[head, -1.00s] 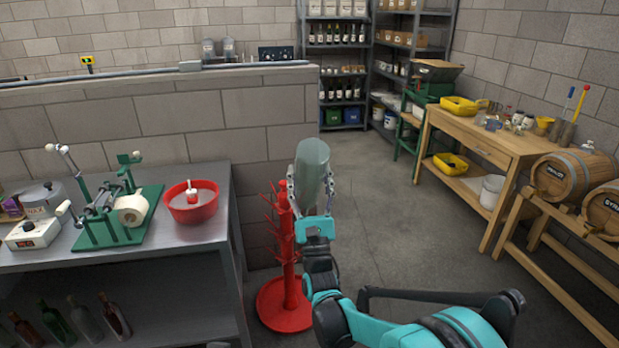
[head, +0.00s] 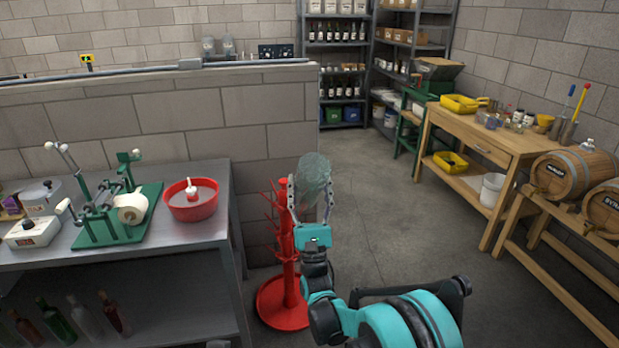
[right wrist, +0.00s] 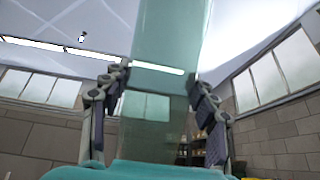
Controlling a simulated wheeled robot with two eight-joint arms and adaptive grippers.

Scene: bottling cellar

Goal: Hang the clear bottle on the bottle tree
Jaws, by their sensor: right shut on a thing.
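The clear bottle (head: 313,172) is held in my right gripper (head: 310,200), just in front of the upper part of the red bottle tree (head: 289,245). The right wrist view shows the clear bottle (right wrist: 165,75) upright between the two fingers of my right gripper (right wrist: 160,110), which are shut on it. The bottle tree stands on the floor on a round red base, with pegs sticking out to the left. The bottle and gripper hide part of its top, and I cannot tell whether the bottle touches a peg. My left gripper is not in view.
A metal table (head: 195,238) at left carries a red basin (head: 191,199) and a green labelling device (head: 112,215), with several bottles on its lower shelf. A block wall (head: 170,125) stands behind. A wooden workbench (head: 480,140) and barrels (head: 570,172) are at right. The middle floor is open.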

